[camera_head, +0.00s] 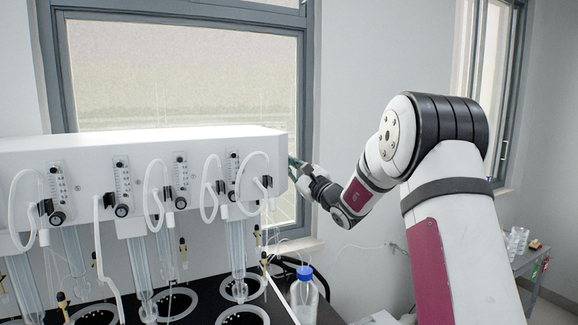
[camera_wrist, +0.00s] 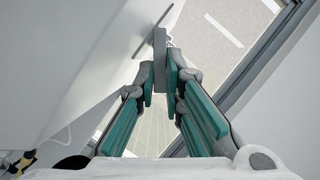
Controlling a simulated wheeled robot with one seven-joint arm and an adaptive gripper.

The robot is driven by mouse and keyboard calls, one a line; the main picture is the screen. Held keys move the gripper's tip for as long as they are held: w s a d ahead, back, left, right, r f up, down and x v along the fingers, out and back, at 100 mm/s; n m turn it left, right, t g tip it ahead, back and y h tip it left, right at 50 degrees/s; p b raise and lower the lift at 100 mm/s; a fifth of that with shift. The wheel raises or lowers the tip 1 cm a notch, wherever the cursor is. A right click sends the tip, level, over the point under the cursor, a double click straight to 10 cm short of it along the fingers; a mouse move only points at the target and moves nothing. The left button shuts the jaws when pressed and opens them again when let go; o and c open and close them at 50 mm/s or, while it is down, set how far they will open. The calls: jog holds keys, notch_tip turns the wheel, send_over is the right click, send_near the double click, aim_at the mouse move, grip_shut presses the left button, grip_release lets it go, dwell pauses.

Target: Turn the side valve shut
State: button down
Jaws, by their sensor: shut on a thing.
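The side valve's grey, flat handle (camera_wrist: 160,47) sticks out from the white side wall of the distiller in the wrist view. My gripper (camera_wrist: 166,76) is closed on it, with one teal-padded finger on each side of the handle's near end. In the head view my gripper (camera_head: 296,166) is at the right end of the distiller's white housing (camera_head: 200,138). The handle is hidden there behind the housing and the gripper. The valve's mount and exact turn angle cannot be made out.
Flow meters, black knobs and white hoses line the housing's front. Glass tubes hang above a dark base with round openings. A blue-capped bottle (camera_head: 304,295) stands below my gripper. A window (camera_head: 185,75) is behind. A grey cart (camera_head: 530,258) stands at the far right.

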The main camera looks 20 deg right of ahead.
jog(key=shift+a+f+m+h, duration=0.2)
jog(key=shift+a+m+h, duration=0.1)
jog(key=shift+m, duration=0.6)
jog(key=c, duration=2)
grip_release()
jog(key=shift+o, duration=0.2)
jog(key=shift+d, duration=0.1)
jog(key=shift+s, duration=0.1)
jog(key=v, duration=1.2)
jog(key=shift+f, duration=0.15)
